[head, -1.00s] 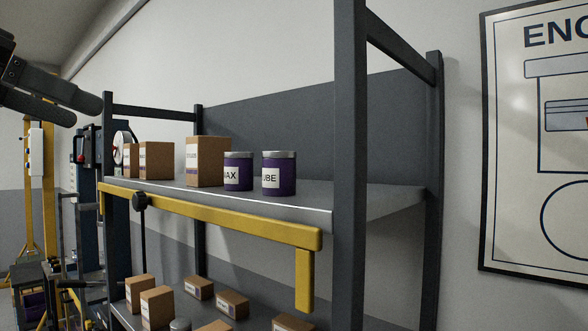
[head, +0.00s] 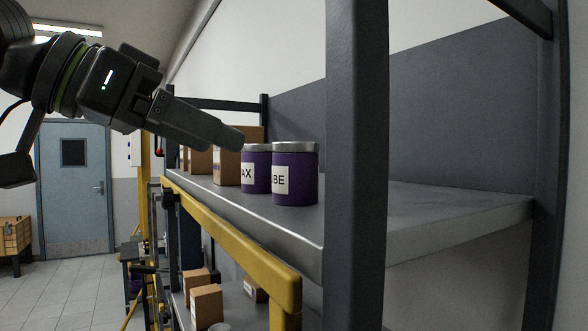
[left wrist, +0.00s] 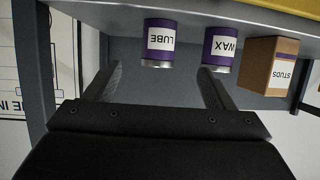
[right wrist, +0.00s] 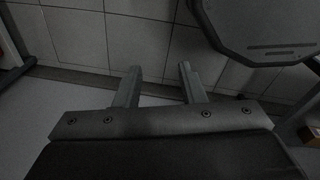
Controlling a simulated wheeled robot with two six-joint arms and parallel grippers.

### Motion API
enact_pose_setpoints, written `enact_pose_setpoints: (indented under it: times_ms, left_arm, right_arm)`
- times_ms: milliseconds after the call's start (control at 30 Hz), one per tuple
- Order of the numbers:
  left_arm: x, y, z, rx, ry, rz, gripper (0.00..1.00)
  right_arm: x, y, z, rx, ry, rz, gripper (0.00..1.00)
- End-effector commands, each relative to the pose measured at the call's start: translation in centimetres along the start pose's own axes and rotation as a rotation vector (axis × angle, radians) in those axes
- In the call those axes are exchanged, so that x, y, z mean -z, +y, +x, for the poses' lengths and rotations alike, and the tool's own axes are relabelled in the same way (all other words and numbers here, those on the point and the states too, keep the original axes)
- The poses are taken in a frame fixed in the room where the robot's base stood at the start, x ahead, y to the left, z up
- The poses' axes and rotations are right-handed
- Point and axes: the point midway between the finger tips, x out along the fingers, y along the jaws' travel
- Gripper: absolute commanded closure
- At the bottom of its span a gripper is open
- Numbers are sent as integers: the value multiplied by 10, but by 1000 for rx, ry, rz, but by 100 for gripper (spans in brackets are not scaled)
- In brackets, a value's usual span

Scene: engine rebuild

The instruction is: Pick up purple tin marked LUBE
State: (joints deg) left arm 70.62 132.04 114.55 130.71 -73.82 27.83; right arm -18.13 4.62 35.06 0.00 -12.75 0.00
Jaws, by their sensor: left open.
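The purple LUBE tin (head: 295,176) with a grey lid stands upright on the upper shelf, just left of the dark front post. Its label is partly turned away in the head view. In the left wrist view the LUBE tin (left wrist: 159,44) appears upside down, ahead of the space between the fingers. The purple WAX tin (head: 256,170) stands close on its left. My left gripper (head: 240,140) is open and empty, apart from the tins; in the head view its fingertip overlaps the WAX tin's lid. My right gripper (right wrist: 160,74) is open and empty, over the floor near a wall.
Cardboard boxes stand left of the tins, including a STUDS box (left wrist: 267,66). The dark post (head: 356,170) and yellow rail (head: 235,250) border the shelf front. The upper shelf (head: 430,215) is clear right of the post. More boxes (head: 207,303) sit below.

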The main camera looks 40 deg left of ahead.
Motion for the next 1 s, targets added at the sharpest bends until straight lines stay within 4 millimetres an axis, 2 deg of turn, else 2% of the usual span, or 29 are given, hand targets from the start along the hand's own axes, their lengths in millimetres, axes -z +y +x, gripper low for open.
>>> enact_pose_setpoints:
  times_ms: [100, 200, 333, 433, 567, 800, 1000]
  left_arm:
    - [0, 0, 28, -3, -6, 2, 23]
    - [0, 0, 47, -2, -6, 1, 23]
    - [0, 0, 63, 0, -4, 0, 23]
    - [0, 0, 68, 0, -1, 0, 23]
    - [0, 0, 79, -1, -4, 1, 23]
    - [0, 1, 112, 1, -4, 0, 23]
    - [-2, 2, 121, 0, 0, 0, 23]
  right_arm:
    - [-4, -1, -4, 1, -6, 1, 64]
    - [4, -1, -5, 2, 5, 0, 64]
    - [25, -2, -7, 3, 36, -3, 64]
    - [33, -2, -8, 4, 49, -4, 64]
    - [31, -2, -11, 4, 46, -4, 64]
    - [14, 0, -24, 2, 20, -1, 64]
    - [14, 0, -25, 2, 19, -1, 64]
